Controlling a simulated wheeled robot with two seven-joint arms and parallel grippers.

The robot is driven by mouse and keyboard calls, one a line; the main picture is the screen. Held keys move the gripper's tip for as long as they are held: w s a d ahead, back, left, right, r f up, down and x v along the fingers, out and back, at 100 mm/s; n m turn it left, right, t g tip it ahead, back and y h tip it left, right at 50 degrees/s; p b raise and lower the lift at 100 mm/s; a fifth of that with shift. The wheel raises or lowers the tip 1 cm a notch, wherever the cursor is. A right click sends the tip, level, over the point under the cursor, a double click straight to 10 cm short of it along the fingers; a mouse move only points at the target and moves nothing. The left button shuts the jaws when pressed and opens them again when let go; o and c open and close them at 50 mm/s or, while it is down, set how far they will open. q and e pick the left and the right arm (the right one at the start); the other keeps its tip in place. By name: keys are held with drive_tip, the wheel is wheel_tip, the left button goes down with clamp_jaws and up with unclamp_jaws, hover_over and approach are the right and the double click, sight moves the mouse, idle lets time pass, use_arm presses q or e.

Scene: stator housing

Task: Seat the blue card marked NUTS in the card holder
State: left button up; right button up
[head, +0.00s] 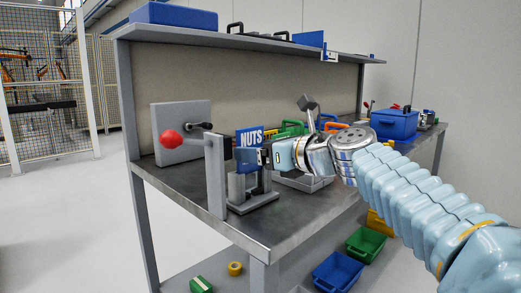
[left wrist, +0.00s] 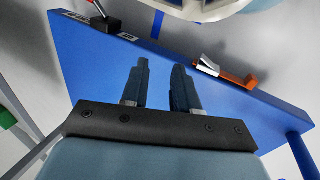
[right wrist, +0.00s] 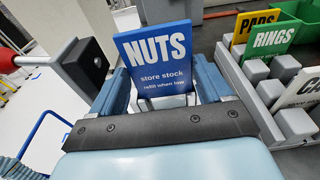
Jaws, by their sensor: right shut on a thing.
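The blue card marked NUTS (right wrist: 160,62) is held upright between the fingers of my right gripper (right wrist: 162,85). In the head view the card (head: 249,135) is above a grey stand (head: 245,188) at the bench's near left, with my right gripper (head: 264,157) at its lower edge. A grey slotted block rack (right wrist: 262,88) with other cards stands to the right in the right wrist view; I cannot tell whether it is the card holder. My left gripper (left wrist: 161,82) is open and empty over a blue surface, and is not in the head view.
PADS (right wrist: 252,30) and RINGS (right wrist: 272,40) cards stand in the rack. A grey post (head: 215,178) and a red knob (head: 171,138) are left of the NUTS card. A blue box (head: 394,125) stands farther right. An orange-handled tool (left wrist: 225,73) lies near the left gripper.

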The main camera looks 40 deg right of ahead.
drive_tip(key=shift+f+b, duration=1)
drive_tip(key=shift+f, duration=0.55)
drive_tip(key=shift+r, duration=0.1)
idle(0.5)
drive_tip(key=o, duration=1)
drive_tip(key=shift+c, duration=0.2)
drive_tip(key=shift+s+r+p, duration=0.2)
drive_tip(key=shift+s+p, duration=0.1)
drive_tip(key=shift+s, duration=0.1)
drive_tip(key=shift+s+d+r+p, duration=0.1)
drive_tip(key=shift+s+p, duration=0.1)
drive_tip(key=shift+s, duration=0.55)
drive_tip(key=shift+s+d+r+p, duration=0.1)
drive_tip(key=shift+s+p, duration=0.05)
drive_tip(key=shift+s, duration=0.55)
drive_tip(key=shift+s, duration=0.4)
